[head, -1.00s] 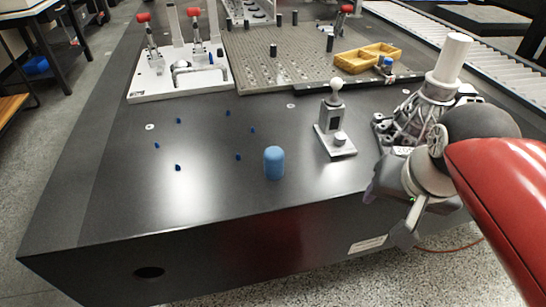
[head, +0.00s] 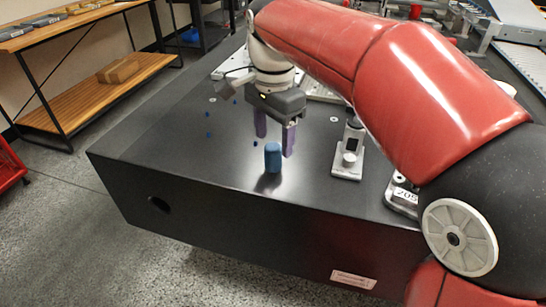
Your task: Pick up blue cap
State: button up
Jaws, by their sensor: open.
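The blue cap (head: 273,157) stands upright on the black table near its front edge. It is a short cylinder with a rounded top. My gripper (head: 274,141) is open, with its two purple fingers pointing down. In the picture the fingers are on either side of the cap's top, the left one a little farther from it. The fingertips appear just behind or above the cap, and I cannot tell the exact gap. Nothing is held between the fingers.
A grey metal stand (head: 348,160) is right of the cap. Several small blue pieces (head: 208,135) lie to the left. The black table (head: 150,140) is bare around the cap's left. A wooden shelf (head: 100,88) stands off at the far left.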

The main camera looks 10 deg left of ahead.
aim_at(273, 146)
notch_tip(273, 146, down, 5)
jog(key=shift+w+a+f, duration=0.1)
jog(key=shift+f, duration=0.1)
jog(key=c, duration=1)
jog(key=shift+c, duration=0.2)
jog(key=shift+r, duration=0.15)
